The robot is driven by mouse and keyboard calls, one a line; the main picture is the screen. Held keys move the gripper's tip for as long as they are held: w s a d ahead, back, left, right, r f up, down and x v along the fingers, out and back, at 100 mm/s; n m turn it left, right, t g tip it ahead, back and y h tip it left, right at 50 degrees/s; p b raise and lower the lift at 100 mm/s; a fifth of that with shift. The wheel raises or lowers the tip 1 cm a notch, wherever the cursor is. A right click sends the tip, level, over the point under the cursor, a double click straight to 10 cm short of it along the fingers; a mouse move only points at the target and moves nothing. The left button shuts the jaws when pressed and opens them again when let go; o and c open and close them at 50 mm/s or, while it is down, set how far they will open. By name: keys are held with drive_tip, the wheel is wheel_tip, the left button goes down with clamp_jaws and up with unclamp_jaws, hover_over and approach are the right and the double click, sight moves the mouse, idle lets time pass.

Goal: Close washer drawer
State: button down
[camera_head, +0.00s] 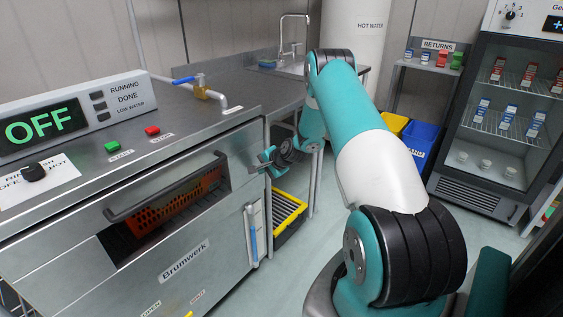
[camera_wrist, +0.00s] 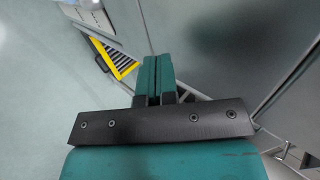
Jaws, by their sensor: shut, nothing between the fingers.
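The steel washer (camera_head: 190,262), labelled Brunwerk, fills the left of the head view. Its front has a wide opening below a dark bar handle (camera_head: 165,188), and an orange perforated tote (camera_head: 172,212) shows inside. I cannot tell exactly how far the drawer stands out. My gripper (camera_head: 264,163) is just off the right end of the washer front, right of the handle and apart from it. In the wrist view its teal fingers (camera_wrist: 158,78) are together and empty. The handle is not clearly seen there.
A control panel reading OFF (camera_head: 45,128) and green and red buttons sit on the washer top. A blue-marked vertical gauge (camera_head: 252,235) is on its front right. A yellow-edged floor grate (camera_head: 287,212), sink, blue bin (camera_head: 418,143) and glass-front fridge lie beyond. Floor is clear between.

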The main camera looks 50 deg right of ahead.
drive_tip(key=s+d+f+v, duration=0.1)
drive_tip(key=v, duration=1.1)
drive_tip(key=a+r+n+g+y+p, duration=0.2)
drive_tip(key=a+r+n, duration=0.3)
drive_tip(key=a+r, duration=0.6)
drive_tip(key=a+r+n+g+y+p, duration=0.2)
drive_tip(key=a+r+n, duration=0.45)
drive_tip(key=a, duration=0.85)
drive_tip(key=s+a+r+n+g+p, duration=0.1)
drive_tip(key=s+a+r+n+g, duration=0.15)
drive_tip(key=s+a+r, duration=0.35)
drive_tip(key=s+a+r+n+g+p, duration=0.1)
drive_tip(key=s+a+r+n+p, duration=0.15)
drive_tip(key=s+a+n, duration=0.4)
drive_tip(key=s+a+r+n+g, duration=0.1)
drive_tip(key=s+a+r+n, duration=0.1)
drive_tip(key=s, duration=0.4)
drive_tip(key=s+a+r+n+g, duration=0.1)
drive_tip(key=s+a+r+n, duration=0.1)
drive_tip(key=s, duration=0.4)
drive_tip(key=shift+s+a+r+p, duration=0.25)
drive_tip(key=shift+s+a+p, duration=0.15)
drive_tip(key=shift+a, duration=0.5)
